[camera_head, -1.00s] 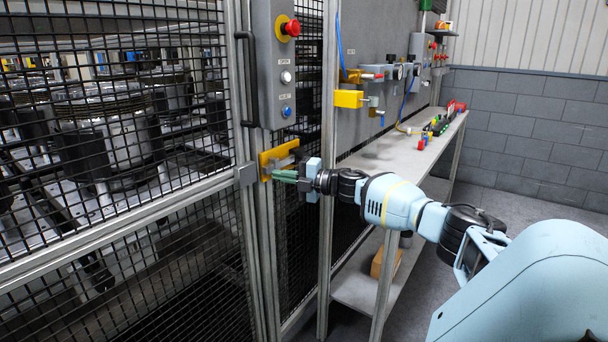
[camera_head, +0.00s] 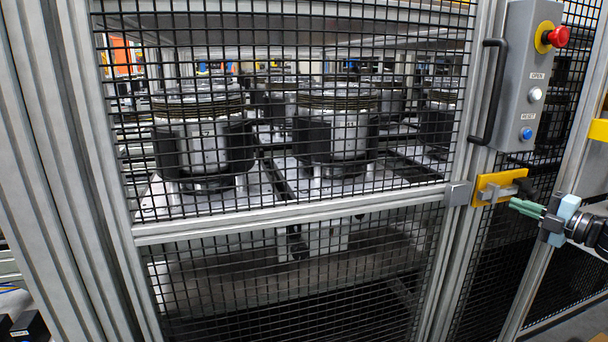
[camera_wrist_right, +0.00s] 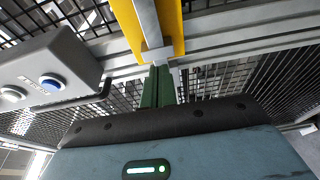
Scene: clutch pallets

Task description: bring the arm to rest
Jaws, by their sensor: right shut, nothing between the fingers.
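My right gripper (camera_head: 513,203) comes in from the right edge in the head view. Its green fingers are shut with nothing between them. They point at the yellow latch (camera_head: 485,191) with its grey metal bolt on the cage door frame. In the right wrist view the closed fingers (camera_wrist_right: 160,68) end just below the metal piece of the yellow latch (camera_wrist_right: 175,30); I cannot tell whether they touch it. Most of the right arm is outside the head view. My left gripper does not show.
The mesh cage door (camera_head: 290,226) fills the middle, with clutch pallets behind it. A black handle (camera_head: 489,92) and a control box (camera_head: 527,75) with a red emergency button (camera_head: 559,37) stand above the latch. Blue and white buttons also show in the wrist view.

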